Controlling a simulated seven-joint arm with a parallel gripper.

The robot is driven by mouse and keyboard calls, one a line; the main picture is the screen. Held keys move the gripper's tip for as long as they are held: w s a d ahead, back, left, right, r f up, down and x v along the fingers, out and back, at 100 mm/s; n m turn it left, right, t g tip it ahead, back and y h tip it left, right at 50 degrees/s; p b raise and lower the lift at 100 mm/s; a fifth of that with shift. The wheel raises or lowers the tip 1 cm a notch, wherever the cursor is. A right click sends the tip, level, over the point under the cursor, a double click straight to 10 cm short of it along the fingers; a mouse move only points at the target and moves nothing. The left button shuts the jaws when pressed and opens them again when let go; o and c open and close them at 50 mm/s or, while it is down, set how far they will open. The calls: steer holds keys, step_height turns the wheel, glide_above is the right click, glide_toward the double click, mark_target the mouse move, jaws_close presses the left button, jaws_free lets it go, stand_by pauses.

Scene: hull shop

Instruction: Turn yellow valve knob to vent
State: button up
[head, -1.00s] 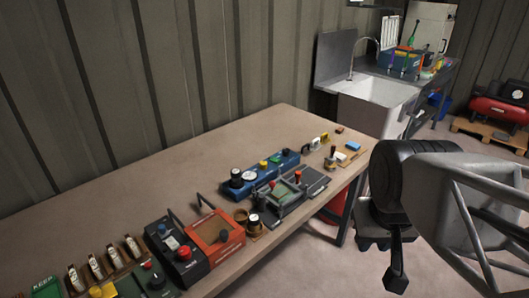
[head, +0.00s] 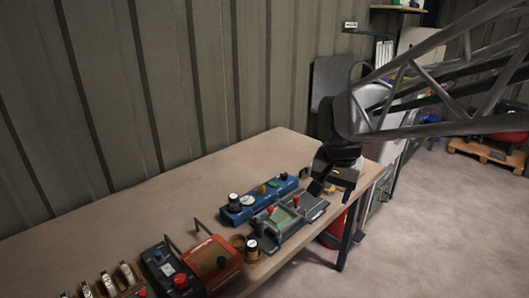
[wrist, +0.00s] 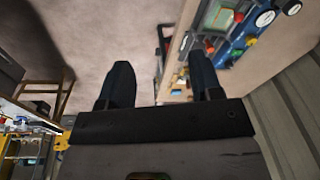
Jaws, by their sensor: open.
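The blue valve panel (head: 240,218) lies on the bench with a small yellow knob (head: 262,189) on top, between a white round gauge (head: 247,200) and a green part (head: 274,184). The panel also shows in the wrist view (wrist: 236,50), at upper right and partly cut off. There a yellow spot (wrist: 250,41) looks like the knob. Its pointer and markings are too small to read. My gripper (head: 322,183) is over the far right end of the bench, to the right of the panel and apart from it. Its two fingers (wrist: 158,65) are spread and empty.
A grey fixture (head: 283,232) with red and green parts stands in front of the panel, near my gripper. An orange box (head: 212,262) and a black box with a red button (head: 180,281) are nearer. The bench's back left (head: 150,210) is clear. A corrugated wall stands behind.

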steer(key=w+a+f+m, duration=0.2)
steer(key=w+a, duration=0.1)
steer(key=w, duration=0.7)
steer(key=m+g, duration=0.2)
steer(key=m, duration=0.6)
glide_above(261, 187)
steer(key=f, duration=1.5)
steer(key=shift+s+d, duration=0.1)
steer(key=shift+d, duration=0.15)
steer(key=shift+w+a+f, duration=0.2)
steer(key=shift+w+f, duration=0.05)
steer(key=shift+f, duration=0.05)
steer(key=shift+f, duration=0.1)
steer(key=shift+f, duration=3.8)
steer(key=c, duration=0.9)
